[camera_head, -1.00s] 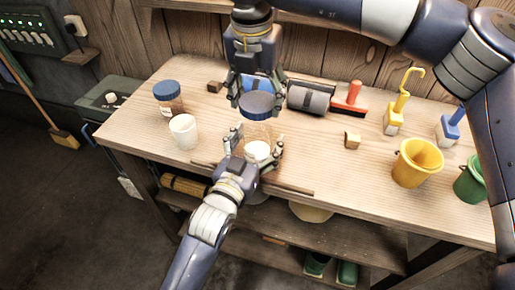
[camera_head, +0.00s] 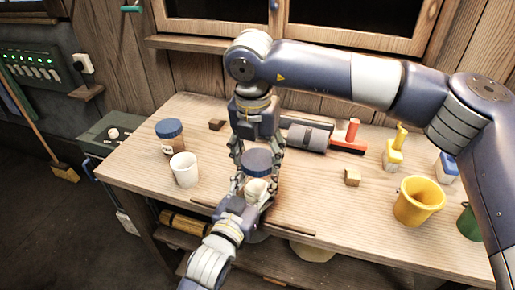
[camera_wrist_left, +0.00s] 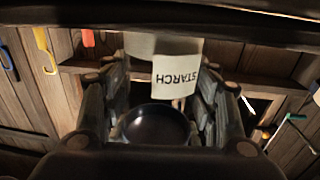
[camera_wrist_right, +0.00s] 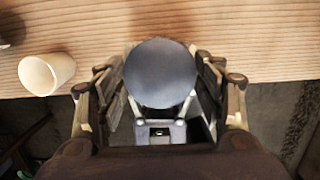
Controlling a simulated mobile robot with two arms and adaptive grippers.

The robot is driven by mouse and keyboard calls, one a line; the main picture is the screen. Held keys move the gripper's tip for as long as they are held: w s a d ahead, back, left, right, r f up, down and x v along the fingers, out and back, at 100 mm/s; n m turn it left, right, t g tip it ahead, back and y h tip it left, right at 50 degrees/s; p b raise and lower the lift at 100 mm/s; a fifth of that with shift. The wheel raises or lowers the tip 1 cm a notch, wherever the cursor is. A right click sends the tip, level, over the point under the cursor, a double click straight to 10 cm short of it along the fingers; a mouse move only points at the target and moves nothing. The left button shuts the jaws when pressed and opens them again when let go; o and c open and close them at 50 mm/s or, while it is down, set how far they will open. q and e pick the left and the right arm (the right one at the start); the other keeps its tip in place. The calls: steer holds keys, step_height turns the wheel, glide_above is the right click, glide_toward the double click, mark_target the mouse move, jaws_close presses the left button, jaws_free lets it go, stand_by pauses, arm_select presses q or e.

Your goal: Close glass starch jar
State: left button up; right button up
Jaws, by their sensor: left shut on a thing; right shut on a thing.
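The glass starch jar stands upright near the table's front edge, its white label (camera_head: 257,188) showing below the lid. The label, reading STARCH, appears upside down in the left wrist view (camera_wrist_left: 178,79). My left gripper (camera_head: 252,194) is shut around the jar body from the front. My right gripper (camera_head: 258,160) reaches down from above and is shut on the dark blue lid (camera_head: 257,161). The lid is a round disc between the fingers in the right wrist view (camera_wrist_right: 160,73). The lid sits right over the jar mouth; I cannot tell whether it is seated.
A white cup (camera_head: 184,170) and a blue-capped jar (camera_head: 169,138) stand to the left. A grey roller (camera_head: 308,137), a red-handled tool (camera_head: 352,132) and a small wooden block (camera_head: 352,177) lie to the right. A yellow bucket (camera_head: 418,203) is farther right.

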mark_target(257, 161)
stand_by(0.4)
steer(key=shift+f, duration=0.9)
steer(key=shift+f, duration=0.6)
steer(key=shift+f, duration=0.2)
steer(key=shift+c, duration=0.8)
steer(key=shift+s+f, duration=0.1)
steer(key=shift+r, duration=0.4)
steer(key=shift+r, duration=0.15)
